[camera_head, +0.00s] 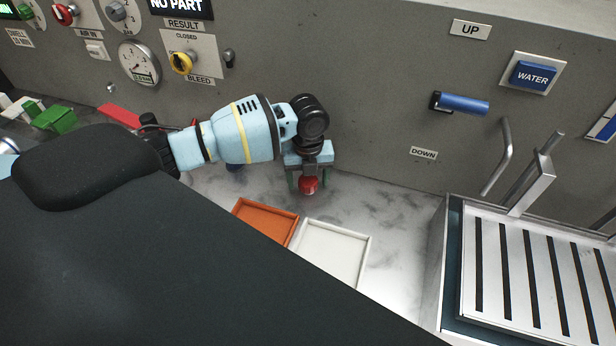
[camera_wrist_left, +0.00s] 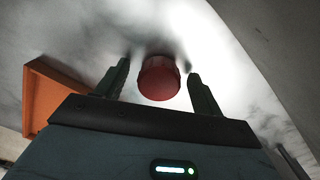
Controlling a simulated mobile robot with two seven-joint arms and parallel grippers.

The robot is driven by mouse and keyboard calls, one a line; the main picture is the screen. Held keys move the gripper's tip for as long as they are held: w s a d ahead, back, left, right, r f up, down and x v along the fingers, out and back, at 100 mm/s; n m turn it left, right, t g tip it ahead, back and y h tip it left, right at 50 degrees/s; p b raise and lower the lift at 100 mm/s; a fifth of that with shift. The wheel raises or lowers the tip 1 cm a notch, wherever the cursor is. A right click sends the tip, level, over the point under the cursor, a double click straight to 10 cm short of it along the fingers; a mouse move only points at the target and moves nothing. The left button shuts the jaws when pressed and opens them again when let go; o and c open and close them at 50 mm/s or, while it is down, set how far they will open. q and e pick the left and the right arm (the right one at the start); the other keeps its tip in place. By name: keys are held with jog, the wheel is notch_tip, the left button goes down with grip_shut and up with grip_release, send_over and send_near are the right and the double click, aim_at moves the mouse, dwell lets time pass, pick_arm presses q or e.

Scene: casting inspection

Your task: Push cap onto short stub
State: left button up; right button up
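A red cap (camera_head: 309,186) is at the marble counter near the grey wall panel. In the left wrist view the red cap (camera_wrist_left: 158,80) sits between the fingertips, with a gap on each side. My left gripper (camera_head: 308,183) points down, its two green fingers apart on either side of the cap. It also shows in the left wrist view (camera_wrist_left: 158,75), open. I cannot tell whether the cap rests on something; no short stub is visible, and the area under the cap is hidden. My right gripper is not in view.
An orange tray (camera_head: 265,221) and a white tray (camera_head: 335,250) lie in front of the gripper. A slatted metal rack (camera_head: 530,275) stands at right. The panel carries a blue lever (camera_head: 462,103) and a WATER button (camera_head: 534,75). Bare counter lies right of the gripper.

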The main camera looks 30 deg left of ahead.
aim_at(308, 178)
pick_arm(q)
jog(key=shift+r, duration=3.9)
